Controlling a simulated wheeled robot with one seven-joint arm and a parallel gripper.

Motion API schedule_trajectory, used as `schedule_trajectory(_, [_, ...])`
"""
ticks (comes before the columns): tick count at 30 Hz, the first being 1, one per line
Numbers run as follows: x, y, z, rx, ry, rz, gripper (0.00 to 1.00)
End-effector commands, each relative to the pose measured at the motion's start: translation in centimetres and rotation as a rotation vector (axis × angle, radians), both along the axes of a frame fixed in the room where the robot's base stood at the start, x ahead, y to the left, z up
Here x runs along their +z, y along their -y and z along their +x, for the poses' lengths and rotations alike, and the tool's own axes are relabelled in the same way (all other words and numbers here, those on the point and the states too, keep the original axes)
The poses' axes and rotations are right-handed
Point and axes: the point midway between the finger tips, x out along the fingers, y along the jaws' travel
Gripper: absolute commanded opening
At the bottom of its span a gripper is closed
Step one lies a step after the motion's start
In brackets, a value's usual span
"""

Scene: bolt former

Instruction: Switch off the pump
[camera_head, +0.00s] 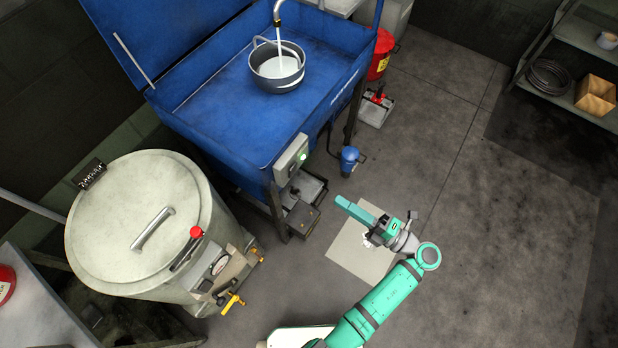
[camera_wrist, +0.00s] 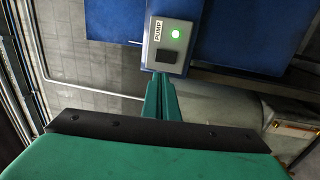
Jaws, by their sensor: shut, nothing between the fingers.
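The pump switch box (camera_head: 291,158) is a grey box on the front of the blue wash basin (camera_head: 228,150). Its green light is lit. In the wrist view the box (camera_wrist: 184,32) carries a PUMP label (camera_wrist: 158,30), the lit green light (camera_wrist: 175,34) and a black rocker switch (camera_wrist: 166,56). My gripper (camera_head: 341,203) is shut and empty, in front of and to the right of the box in the head view. In the wrist view its closed fingertips (camera_wrist: 160,80) point toward the box, just below the black switch. I cannot see contact.
A pot (camera_head: 277,68) stands in the basin with liquid running into it from a spout. A large lidded drum (camera_head: 139,222) with a red knob stands left. A blue cup-shaped fitting (camera_head: 349,158) hangs by the basin leg. The floor (camera_head: 480,230) to the right is clear.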

Motion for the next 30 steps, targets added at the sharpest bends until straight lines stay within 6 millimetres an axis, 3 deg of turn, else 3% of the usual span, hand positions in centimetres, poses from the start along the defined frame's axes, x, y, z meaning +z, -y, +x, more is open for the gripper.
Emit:
schedule_trajectory(5, [0.1,-1.1,0.7,0.002,0.000,0.000,0.00])
schedule_trajectory(21, [1.3,-8.8,6.3,0.003,0.001,0.001,0.00])
schedule_trajectory(30, [1.7,-11.1,8.0,0.001,0.001,0.001,0.00])
